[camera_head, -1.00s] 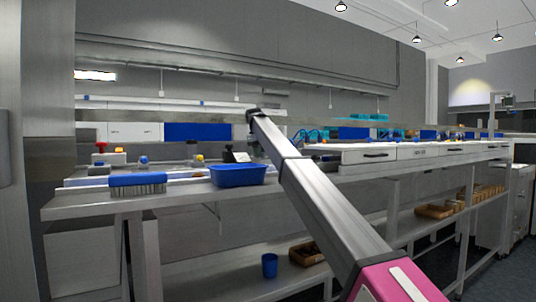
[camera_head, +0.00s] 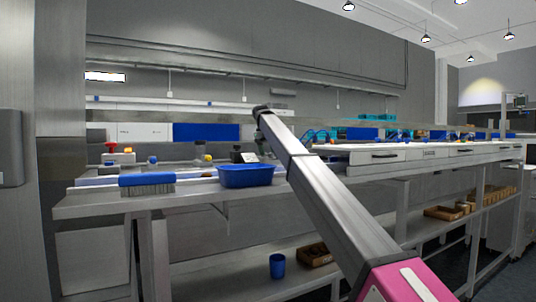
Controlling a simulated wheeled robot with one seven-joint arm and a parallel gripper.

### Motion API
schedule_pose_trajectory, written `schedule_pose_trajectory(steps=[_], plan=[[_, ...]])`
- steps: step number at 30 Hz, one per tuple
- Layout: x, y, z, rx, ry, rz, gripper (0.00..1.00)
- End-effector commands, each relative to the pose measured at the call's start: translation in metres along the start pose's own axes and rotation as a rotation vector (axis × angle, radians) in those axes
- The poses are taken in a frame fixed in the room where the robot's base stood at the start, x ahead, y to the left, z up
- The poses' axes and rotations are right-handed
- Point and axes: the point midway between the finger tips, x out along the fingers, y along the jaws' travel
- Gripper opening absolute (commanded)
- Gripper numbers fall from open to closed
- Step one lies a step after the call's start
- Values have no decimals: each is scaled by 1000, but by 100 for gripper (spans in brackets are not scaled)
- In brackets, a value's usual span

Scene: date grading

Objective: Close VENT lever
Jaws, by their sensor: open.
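I cannot make out a lever marked VENT. My arm rises from the lower right to a bend in front of the bench. Past the bend, a grey link drops behind the upper arm. My gripper is not visible.
A blue tray (camera_head: 246,176) and a blue-backed brush (camera_head: 147,184) lie along the front of the bench (camera_head: 195,197). A blue cup (camera_head: 277,265) and a brown box (camera_head: 314,255) sit on the lower shelf. White drawers (camera_head: 387,155) run to the right. A grey pillar stands at left.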

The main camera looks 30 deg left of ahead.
Motion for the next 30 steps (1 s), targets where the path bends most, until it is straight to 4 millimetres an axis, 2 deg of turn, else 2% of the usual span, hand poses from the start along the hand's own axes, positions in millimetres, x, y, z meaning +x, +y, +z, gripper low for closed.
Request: schedule_pose_trajectory(steps=[12,15,19,30], plan=[[-75,0,2,0,0,0,54],[-87,0,2,0,-1,0,54],[-93,0,1,0,0,0,54],[-93,0,0,0,0,0,54]])
